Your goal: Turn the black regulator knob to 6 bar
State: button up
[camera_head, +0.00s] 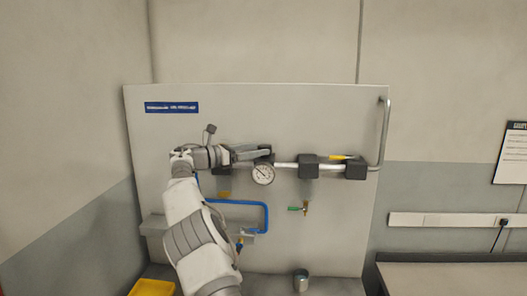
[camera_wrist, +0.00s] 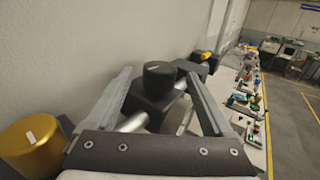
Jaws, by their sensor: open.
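The black regulator knob (camera_wrist: 158,70) shows in the wrist view as a round black cap with a small white mark on top, on a black block along a metal pipe. My gripper (camera_wrist: 160,75) is open, with one finger on each side of the knob and visible gaps between them. In the head view my gripper (camera_head: 268,152) reaches in from the left at the pipe and hides most of the knob. The round white pressure gauge (camera_head: 263,173) hangs just below it; its reading is too small to tell.
Black blocks (camera_head: 308,166) sit further right on the pipe, with a yellow part (camera_head: 342,157) near the last. Below are a blue pipe (camera_head: 262,217), a green-handled valve (camera_head: 296,209) and a metal cup (camera_head: 301,281). A gold cylinder (camera_wrist: 32,145) is at left in the wrist view.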

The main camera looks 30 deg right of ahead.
jog(key=a, duration=1.3)
jog(key=shift+w+a, duration=0.25)
jog(key=shift+a, duration=0.05)
